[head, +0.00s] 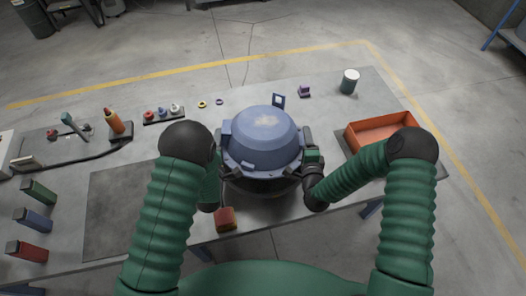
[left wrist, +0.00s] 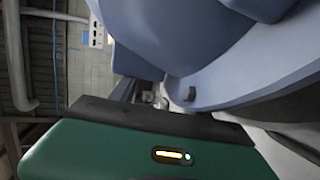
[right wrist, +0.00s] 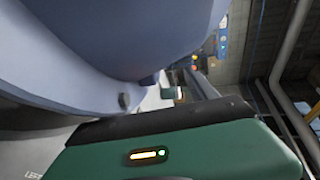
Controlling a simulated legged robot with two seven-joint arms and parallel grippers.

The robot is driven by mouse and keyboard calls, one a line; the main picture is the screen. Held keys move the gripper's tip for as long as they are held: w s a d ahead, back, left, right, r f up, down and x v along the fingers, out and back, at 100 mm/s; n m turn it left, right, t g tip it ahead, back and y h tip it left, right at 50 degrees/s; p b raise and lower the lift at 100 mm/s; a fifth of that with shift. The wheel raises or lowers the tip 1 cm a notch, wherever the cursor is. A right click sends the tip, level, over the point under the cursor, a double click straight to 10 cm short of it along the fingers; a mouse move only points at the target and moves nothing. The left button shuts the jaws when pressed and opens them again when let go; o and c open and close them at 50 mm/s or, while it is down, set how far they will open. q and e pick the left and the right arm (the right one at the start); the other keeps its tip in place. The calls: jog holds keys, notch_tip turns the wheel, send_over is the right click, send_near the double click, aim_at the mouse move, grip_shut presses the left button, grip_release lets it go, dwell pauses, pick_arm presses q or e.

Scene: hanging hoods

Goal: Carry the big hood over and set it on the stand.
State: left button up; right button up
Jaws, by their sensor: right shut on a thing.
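The big hood (head: 263,135) is a blue-grey dome in the middle of the head view, over the table's front part. Its curved side fills much of the left wrist view (left wrist: 200,40) and the right wrist view (right wrist: 90,60). My right gripper (head: 309,157) is shut on the hood's right side. My left gripper (head: 221,165) is at its left side, partly hidden by my arm; its fingers do not show clearly. A dark rounded part (head: 262,186) shows below the hood; I cannot tell whether it belongs to the stand.
Several small items and coloured blocks lie at left. A dark mat (head: 115,210) is bare.

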pick_arm(q)
jog(key=o, duration=0.3)
jog(key=shift+a, duration=1.15)
pick_arm(e)
jog(key=d, duration=0.2)
jog(key=shift+d, duration=0.4)
pick_arm(q)
jog(key=shift+o, duration=1.2)
jog(key=shift+a+r, duration=0.1)
jog(key=shift+a, duration=0.1)
pick_arm(e)
jog(key=shift+d, duration=0.35)
pick_arm(q)
jog(key=shift+a, duration=0.2)
pick_arm(e)
jog(key=o, duration=0.5)
pick_arm(q)
jog(key=v, duration=1.1)
jog(key=shift+s, duration=0.4)
pick_arm(e)
jog(key=v, duration=1.2)
